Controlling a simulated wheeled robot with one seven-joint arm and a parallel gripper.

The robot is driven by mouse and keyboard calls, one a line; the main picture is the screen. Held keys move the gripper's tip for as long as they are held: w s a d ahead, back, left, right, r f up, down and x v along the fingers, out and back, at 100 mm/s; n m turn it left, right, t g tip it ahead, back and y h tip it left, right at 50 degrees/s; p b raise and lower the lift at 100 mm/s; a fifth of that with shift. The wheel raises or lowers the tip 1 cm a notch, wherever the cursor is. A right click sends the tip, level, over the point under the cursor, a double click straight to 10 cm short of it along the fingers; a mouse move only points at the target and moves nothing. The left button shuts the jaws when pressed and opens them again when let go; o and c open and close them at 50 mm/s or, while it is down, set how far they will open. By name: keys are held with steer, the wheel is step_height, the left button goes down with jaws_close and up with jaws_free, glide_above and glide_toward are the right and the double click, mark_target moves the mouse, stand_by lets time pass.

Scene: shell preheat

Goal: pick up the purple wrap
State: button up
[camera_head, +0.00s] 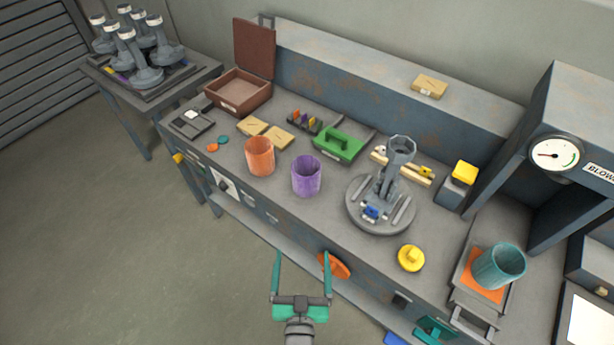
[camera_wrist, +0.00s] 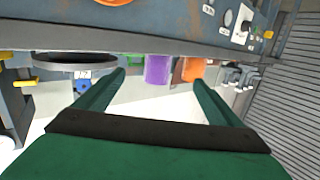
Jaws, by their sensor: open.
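The purple wrap (camera_head: 307,176) is an open, upright cylinder standing on the workbench, right of an orange wrap (camera_head: 260,156) and left of the round grey turntable (camera_head: 353,205). My gripper (camera_head: 304,258) is open and empty, in front of the bench's front edge and apart from the purple wrap. In the wrist view the purple wrap (camera_wrist: 158,69) shows upside down beyond the bench edge, between my two green fingers (camera_wrist: 150,82), with the orange wrap (camera_wrist: 193,70) beside it. The bench edge hides part of the purple wrap there.
A teal wrap (camera_head: 499,266) stands on an orange pad at the right, by the gauge housing (camera_head: 555,155). A green caddy (camera_head: 337,146) is behind the purple wrap. A yellow knob (camera_head: 411,258) sits near the front edge. An orange handwheel (camera_head: 335,265) juts from the bench front.

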steer(key=t, duration=0.1)
glide_toward(307, 184)
steer(key=w, duration=0.3)
steer(key=shift+w+h, duration=0.4)
steer(key=w, duration=0.5)
steer(key=shift+w+d, duration=0.1)
steer(key=shift+w, duration=2.8)
steer(key=shift+c, duration=0.4)
steer(key=c, duration=1.1)
